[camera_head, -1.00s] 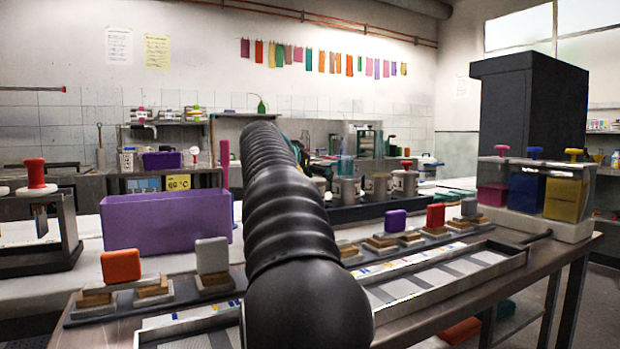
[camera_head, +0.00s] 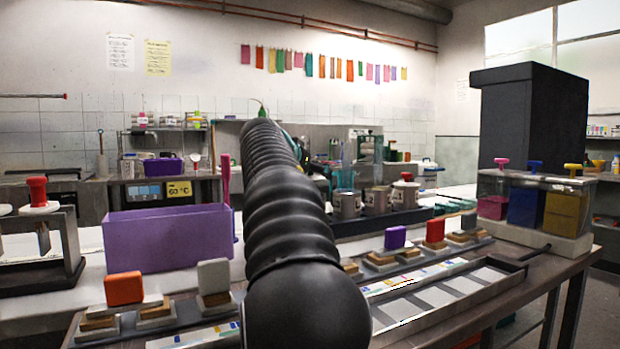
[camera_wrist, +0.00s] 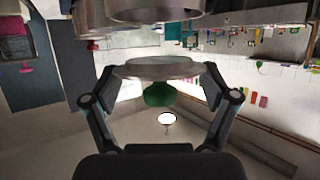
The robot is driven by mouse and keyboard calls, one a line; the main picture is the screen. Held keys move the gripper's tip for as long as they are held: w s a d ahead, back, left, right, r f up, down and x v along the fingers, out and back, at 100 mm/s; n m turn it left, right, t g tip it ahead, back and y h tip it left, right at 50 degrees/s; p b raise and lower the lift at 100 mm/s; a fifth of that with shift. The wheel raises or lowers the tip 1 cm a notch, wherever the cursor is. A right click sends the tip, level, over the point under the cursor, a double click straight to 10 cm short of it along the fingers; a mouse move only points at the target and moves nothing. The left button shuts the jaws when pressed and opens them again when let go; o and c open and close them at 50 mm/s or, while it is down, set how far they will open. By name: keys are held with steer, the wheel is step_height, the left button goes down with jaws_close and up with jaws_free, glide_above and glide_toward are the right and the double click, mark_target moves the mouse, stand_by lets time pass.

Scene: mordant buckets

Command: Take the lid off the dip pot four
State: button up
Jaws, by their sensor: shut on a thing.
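In the wrist view, which is upside down, my gripper (camera_wrist: 158,72) has its two fingers on opposite sides of a round grey metal lid (camera_wrist: 155,66). The lid carries a green knob (camera_wrist: 160,95). A clear gap with background separates the lid from a metal pot (camera_wrist: 150,12), whose rim shows at the top of the picture. In the head view my arm hides the gripper and the lid. Metal pots (camera_head: 346,204) stand in a dark rack (camera_head: 385,220) right of my arm; one has a lid with a red knob (camera_head: 406,177).
A purple bin (camera_head: 165,240) stands left of my arm. In front lie orange (camera_head: 124,288) and grey (camera_head: 213,276) blocks on stands, and a long shallow tray (camera_head: 430,310). A clear-walled tank (camera_head: 535,205) stands at the right end. Open floor is at the far right.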

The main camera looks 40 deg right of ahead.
steer(key=s+a+r, duration=0.5)
steer(key=s+r, duration=0.2)
steer(key=s, duration=0.3)
steer(key=shift+s+b, duration=0.3)
steer(key=shift+b, duration=0.1)
stand_by(0.8)
steer(key=w+d+f, duration=0.1)
steer(key=w+f, duration=0.1)
steer(key=w, duration=0.1)
steer(key=w+d+f, duration=0.2)
steer(key=w, duration=0.2)
steer(key=w+d+f, duration=0.2)
steer(key=w+f, duration=0.1)
steer(key=shift+w, duration=0.25)
steer(key=shift+f+b, duration=1.35)
steer(key=shift+f, duration=0.5)
steer(key=shift+f, duration=0.3)
steer(key=o, duration=0.9)
steer(key=shift+o, duration=0.2)
steer(key=shift+r, duration=0.15)
